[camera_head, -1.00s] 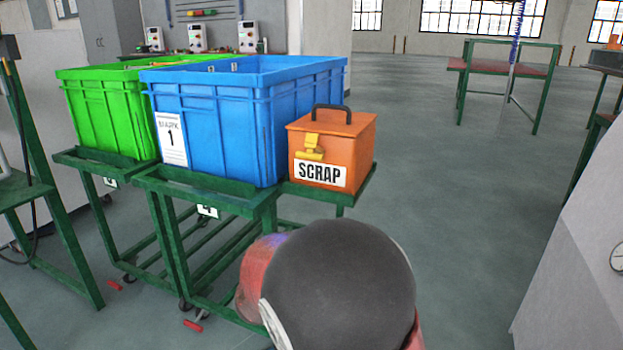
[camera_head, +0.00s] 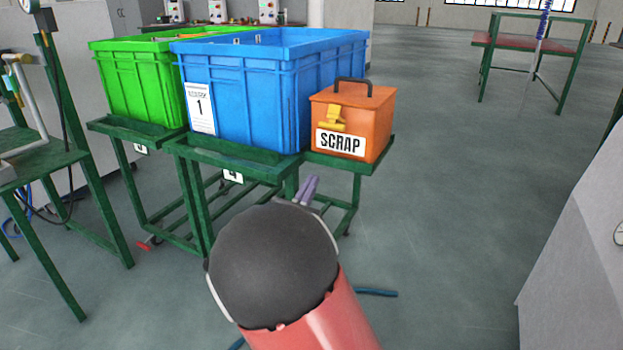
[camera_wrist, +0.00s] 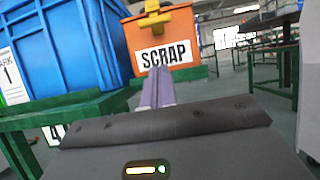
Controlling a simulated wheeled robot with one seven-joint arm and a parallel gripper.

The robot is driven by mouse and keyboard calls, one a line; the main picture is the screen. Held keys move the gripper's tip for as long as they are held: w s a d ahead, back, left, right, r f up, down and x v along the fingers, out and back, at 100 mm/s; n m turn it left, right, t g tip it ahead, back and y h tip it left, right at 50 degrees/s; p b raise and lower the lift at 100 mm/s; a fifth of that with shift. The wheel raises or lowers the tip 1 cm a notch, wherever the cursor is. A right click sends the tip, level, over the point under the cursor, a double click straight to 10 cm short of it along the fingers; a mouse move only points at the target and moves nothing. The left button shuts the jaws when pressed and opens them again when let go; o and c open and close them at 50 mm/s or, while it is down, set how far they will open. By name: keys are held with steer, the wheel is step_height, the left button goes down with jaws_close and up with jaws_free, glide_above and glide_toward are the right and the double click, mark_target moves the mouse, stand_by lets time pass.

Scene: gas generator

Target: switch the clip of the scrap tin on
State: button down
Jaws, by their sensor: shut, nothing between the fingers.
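The scrap tin (camera_head: 372,118) is an orange box with a black top handle and a white SCRAP label. It stands on the right end of a green trolley. Its yellow clip (camera_head: 333,118) is on the front face above the label, and the clip's lower part sticks out from the face. In the wrist view the tin (camera_wrist: 182,32) is ahead, with the clip (camera_wrist: 153,16) cut by the top edge. My gripper (camera_head: 310,186) is shut and empty, below and in front of the tin, apart from it. Its purple fingers (camera_wrist: 156,86) lie together, pointing toward the tin.
A blue crate (camera_head: 262,105) stands directly left of the tin, with a green crate (camera_head: 140,85) beyond it. The green trolley (camera_head: 232,158) carries the blue crate. A grey cabinet (camera_head: 575,250) is at the right. The floor between is open.

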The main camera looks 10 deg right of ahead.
mark_target(337, 120)
steer(key=w+d+r, duration=0.4)
steer(key=w+r, duration=0.2)
steer(key=r, duration=0.1)
steer(key=shift+w+d+p, duration=0.2)
steer(key=shift+d+p, duration=0.15)
steer(key=shift+p, duration=0.1)
steer(key=shift+r, duration=0.15)
